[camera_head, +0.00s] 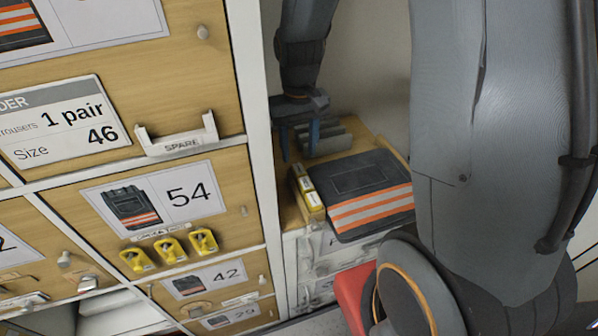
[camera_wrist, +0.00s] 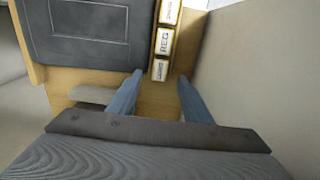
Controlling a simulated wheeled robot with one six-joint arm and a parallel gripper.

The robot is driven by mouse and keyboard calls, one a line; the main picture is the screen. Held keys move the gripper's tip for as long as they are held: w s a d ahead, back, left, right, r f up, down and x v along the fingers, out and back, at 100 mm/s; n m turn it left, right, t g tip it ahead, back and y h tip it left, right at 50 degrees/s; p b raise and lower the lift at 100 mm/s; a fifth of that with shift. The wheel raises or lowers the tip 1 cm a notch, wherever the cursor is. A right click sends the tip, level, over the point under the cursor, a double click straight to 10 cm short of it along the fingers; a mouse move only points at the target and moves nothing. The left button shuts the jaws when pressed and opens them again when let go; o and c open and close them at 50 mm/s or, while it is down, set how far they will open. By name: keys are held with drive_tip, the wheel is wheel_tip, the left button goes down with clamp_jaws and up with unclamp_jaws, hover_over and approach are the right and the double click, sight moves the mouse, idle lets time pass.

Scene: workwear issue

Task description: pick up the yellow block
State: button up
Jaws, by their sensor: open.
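The yellow block (camera_head: 308,192) is narrow, with several white labels on top. It lies on a wooden surface, right beside folded dark workwear. In the wrist view the yellow block (camera_wrist: 154,50) runs off the top edge, and one label reads "REG". My gripper (camera_head: 299,150) is open and empty, with blue fingers, and sits behind the block in the head view. In the wrist view my gripper (camera_wrist: 160,78) has its fingertips apart, just short of the block's near end and roughly in line with it. The height between fingers and block is hard to tell.
Folded dark workwear (camera_head: 365,192) with orange stripes lies against the block; a pale wall (camera_wrist: 250,70) stands close on the other side. A grey ridged item (camera_head: 332,138) lies near the fingers. A drawer cabinet (camera_head: 245,70) with yellow padlock-like tags (camera_head: 170,248) stands at left.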

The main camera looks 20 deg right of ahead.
sight(299, 169)
drive_tip(key=shift+w+f+p, duration=0.1)
drive_tip(key=shift+f+p, duration=0.7)
drive_tip(key=shift+f, duration=2.05)
drive_tip(key=c, duration=1.1)
